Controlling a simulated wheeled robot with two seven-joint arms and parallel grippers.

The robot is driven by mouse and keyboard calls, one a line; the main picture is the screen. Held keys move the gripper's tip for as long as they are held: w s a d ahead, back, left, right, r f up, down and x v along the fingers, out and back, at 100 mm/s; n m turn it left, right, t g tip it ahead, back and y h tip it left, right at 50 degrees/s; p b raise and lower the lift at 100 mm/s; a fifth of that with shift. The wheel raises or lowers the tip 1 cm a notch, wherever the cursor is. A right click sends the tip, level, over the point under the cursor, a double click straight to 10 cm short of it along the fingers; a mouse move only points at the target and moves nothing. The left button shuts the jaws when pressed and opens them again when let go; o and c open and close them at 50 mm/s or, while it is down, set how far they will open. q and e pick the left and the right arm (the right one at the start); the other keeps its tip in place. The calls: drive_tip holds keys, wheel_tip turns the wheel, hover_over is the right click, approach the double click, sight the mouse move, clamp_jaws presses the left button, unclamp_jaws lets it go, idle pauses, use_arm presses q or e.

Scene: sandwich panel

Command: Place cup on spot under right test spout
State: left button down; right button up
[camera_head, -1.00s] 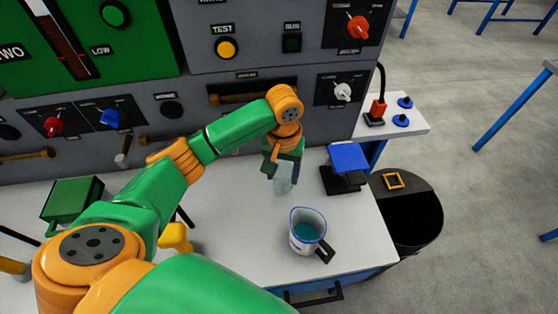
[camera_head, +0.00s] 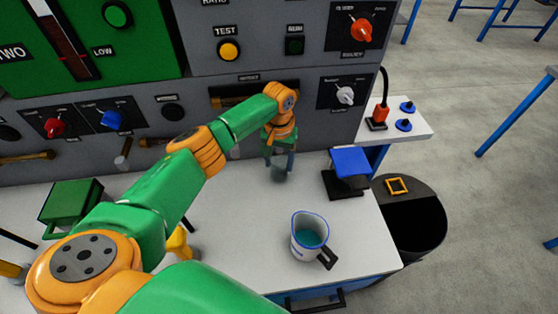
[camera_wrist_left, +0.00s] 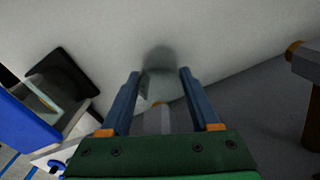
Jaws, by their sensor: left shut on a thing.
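My left gripper (camera_head: 279,168) is shut on a small clear cup (camera_head: 279,175), near the front of the grey panel and over the white table. In the left wrist view the cup (camera_wrist_left: 160,88) is between the two blue fingers (camera_wrist_left: 158,98), and a dark shadow lies on the table beyond it. Whether the cup touches the table I cannot tell. A brown and orange fitting (camera_wrist_left: 303,54) sticks out at the right in the wrist view. I cannot clearly make out the right test spout or the spot under it. My right gripper is not in view.
A jug with blue liquid (camera_head: 309,237) stands near the table's front edge. A blue-topped black stand (camera_head: 349,163) is to the right of the gripper. A dark bin (camera_head: 413,221) stands beyond the right edge. A green box (camera_head: 70,205) is at left.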

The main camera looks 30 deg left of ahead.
use_arm(q)
drive_tip(key=shift+c, duration=0.6)
unclamp_jaws()
drive_tip(key=shift+f, duration=0.15)
wheel_tip(320, 180, up, 12)
drive_tip(key=shift+r, duration=0.2)
